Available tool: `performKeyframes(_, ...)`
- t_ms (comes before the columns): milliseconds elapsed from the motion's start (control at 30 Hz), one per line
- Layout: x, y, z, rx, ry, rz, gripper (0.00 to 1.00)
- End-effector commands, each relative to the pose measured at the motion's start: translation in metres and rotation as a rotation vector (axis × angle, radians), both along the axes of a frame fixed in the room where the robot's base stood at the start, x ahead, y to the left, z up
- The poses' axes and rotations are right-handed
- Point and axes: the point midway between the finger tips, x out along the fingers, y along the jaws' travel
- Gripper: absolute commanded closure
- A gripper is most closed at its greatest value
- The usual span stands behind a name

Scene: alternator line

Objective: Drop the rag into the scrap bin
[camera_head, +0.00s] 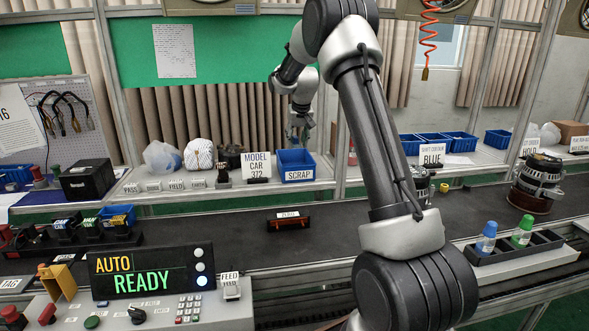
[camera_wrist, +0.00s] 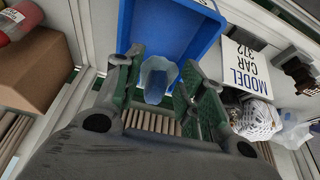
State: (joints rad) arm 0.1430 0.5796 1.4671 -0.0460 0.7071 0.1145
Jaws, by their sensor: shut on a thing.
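The scrap bin (camera_head: 297,174) is a blue open box with a SCRAP label, standing on the shelf behind the belt. It also shows in the wrist view (camera_wrist: 205,28), beyond my fingers. My gripper (camera_head: 298,137) is above the bin, pointing down. In the wrist view, my gripper (camera_wrist: 160,82) is shut on the rag (camera_wrist: 154,76), a crumpled pale blue cloth. The rag overlaps the bin's opening in that view; its exact height over the bin is hard to tell. The rag is small and hardly clear in the head view.
A MODEL CAR 372 sign (camera_head: 259,167) stands close to the bin's left. Further left are a white bundle (camera_head: 199,154) and a plastic bag (camera_head: 161,156). A shelf post (camera_head: 341,150) is right of the bin. A cardboard box (camera_wrist: 38,62) shows in the wrist view.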

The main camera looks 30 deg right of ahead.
Motion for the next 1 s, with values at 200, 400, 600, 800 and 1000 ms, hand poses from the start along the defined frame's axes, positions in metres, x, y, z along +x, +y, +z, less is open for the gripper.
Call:
performKeyframes(200,0.009,-0.021,-0.005,-0.003,-0.002,-0.056,0.77)
performKeyframes(400,0.008,-0.02,-0.03,-0.003,0.001,-0.054,0.77)
performKeyframes(600,0.008,-0.02,-0.05,-0.003,-0.001,-0.053,0.77)
performKeyframes(800,0.008,-0.02,-0.058,-0.003,-0.002,-0.053,0.77)
performKeyframes(1000,0.008,-0.02,-0.058,-0.003,-0.002,-0.052,0.77)
